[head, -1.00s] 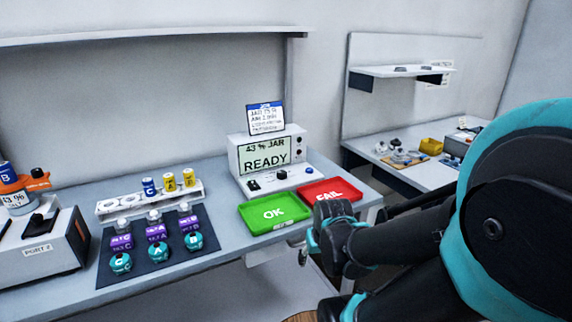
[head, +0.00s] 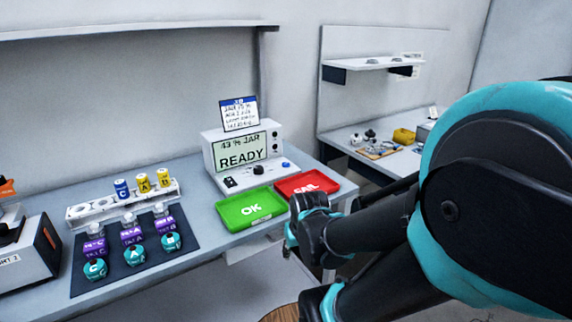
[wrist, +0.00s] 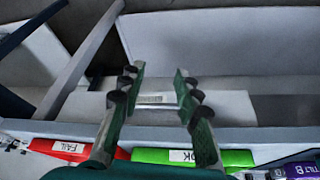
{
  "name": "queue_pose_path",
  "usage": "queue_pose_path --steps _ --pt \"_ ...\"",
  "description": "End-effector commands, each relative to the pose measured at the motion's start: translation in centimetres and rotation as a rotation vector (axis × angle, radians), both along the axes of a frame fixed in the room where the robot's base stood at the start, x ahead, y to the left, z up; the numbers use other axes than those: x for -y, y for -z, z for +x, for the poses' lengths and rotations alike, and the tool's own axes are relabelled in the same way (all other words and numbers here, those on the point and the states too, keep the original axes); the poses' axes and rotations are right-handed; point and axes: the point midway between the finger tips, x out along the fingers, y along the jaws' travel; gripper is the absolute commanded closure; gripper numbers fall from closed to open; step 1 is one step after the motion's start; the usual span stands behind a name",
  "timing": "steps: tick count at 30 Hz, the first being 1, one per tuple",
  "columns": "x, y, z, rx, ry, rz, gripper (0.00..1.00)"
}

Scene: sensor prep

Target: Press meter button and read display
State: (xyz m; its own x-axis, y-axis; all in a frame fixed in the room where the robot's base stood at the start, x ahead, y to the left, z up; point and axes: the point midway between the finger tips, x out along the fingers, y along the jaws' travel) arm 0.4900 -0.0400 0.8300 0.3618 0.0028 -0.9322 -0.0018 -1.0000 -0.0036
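The white meter (head: 209,160) stands at the back right of the bench. Its display (head: 240,151) reads "43 % JAR READY". A blue round button (head: 285,164) sits at the right of its front ledge, with a black knob (head: 258,170) and a dark switch (head: 230,182) to the left. My gripper (wrist: 158,85) is open and empty in the wrist view, pointing down past the bench's front edge. In the head view my gripper (head: 293,238) is in front of the trays, apart from the meter; its fingers are hard to make out there.
A green OK tray (head: 232,213) and red FAIL tray (head: 322,184) lie before the meter. A job card (head: 239,113) stands on top. Left are a dark mat (head: 125,268) with several jars, a white rack (head: 90,217) and another device (head: 20,262). A second bench (head: 345,150) is behind.

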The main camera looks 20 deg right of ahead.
Motion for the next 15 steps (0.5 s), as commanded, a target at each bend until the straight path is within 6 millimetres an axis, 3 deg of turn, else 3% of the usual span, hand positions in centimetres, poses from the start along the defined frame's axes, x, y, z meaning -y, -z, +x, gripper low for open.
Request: queue_pose_path --steps 1,7,15 --pt "0.0 0.0 0.0 0.0 0.0 0.0 0.77" --pt "0.0 0.0 0.0 0.0 0.0 0.0 1.0" --pt "0.0 0.0 0.0 0.0 0.0 0.0 1.0"
